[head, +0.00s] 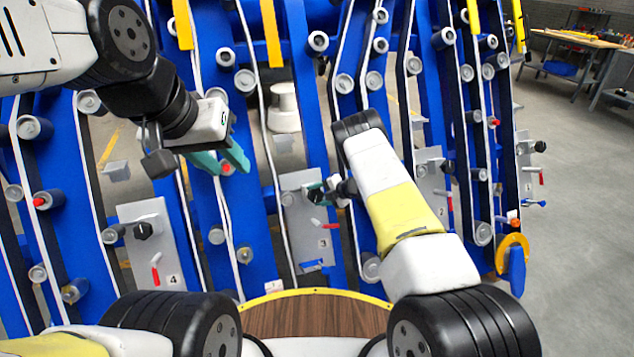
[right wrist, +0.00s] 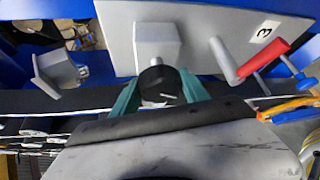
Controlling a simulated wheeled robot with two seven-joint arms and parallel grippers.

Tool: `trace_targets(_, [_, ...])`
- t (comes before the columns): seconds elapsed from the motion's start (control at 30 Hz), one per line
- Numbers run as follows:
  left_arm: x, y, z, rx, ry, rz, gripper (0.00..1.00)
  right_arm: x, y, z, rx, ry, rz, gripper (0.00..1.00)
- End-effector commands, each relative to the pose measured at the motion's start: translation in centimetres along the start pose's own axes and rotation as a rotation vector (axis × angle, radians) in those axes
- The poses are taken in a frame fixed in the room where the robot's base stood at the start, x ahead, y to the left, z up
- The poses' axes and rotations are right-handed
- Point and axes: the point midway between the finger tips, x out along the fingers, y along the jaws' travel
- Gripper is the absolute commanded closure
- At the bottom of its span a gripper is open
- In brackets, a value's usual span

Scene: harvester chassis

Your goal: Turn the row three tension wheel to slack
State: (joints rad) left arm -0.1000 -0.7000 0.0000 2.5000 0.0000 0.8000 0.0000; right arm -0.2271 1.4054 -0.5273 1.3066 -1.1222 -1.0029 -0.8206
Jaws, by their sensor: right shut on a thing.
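The row three panel (head: 303,235) is a grey plate in the middle of the head view; its label 3 shows in the right wrist view (right wrist: 262,32). The tension wheel (right wrist: 157,82) is a small black knob on a grey block (right wrist: 157,45). My right gripper (right wrist: 160,92) has its teal fingers on either side of the knob, shut on it; it also shows in the head view (head: 319,191), where it mostly hides the wheel. My left gripper (head: 224,160) is open and empty, in front of the blue posts at the left. No slack marking is readable.
A red-handled crank (right wrist: 262,60) sits just right of the wheel on the same panel. The row four panel (head: 148,215) is to the left and the row two panel (head: 431,180) to the right. White belts and rollers run along the blue posts. Open floor (head: 585,180) lies at right.

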Motion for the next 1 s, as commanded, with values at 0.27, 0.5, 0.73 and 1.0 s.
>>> trace_targets(0.27, [0.00, 0.00, 0.00, 0.000, 0.000, 0.000, 0.64, 0.06, 0.05, -0.12, -0.120, 0.002, -0.070, 0.88])
trace_targets(0.5, [0.00, 0.00, 0.00, 0.000, 0.000, 0.000, 0.64, 0.08, 0.03, -0.15, -0.162, 0.003, -0.095, 0.88])
trace_targets(0.73, [0.00, 0.00, 0.00, 0.000, 0.000, 0.000, 0.64, 0.08, 0.00, -0.17, -0.169, 0.003, -0.099, 0.88])
trace_targets(1.0, [0.00, 0.00, 0.00, 0.000, 0.000, 0.000, 0.64, 0.09, -0.02, -0.18, -0.168, 0.003, -0.100, 0.34])
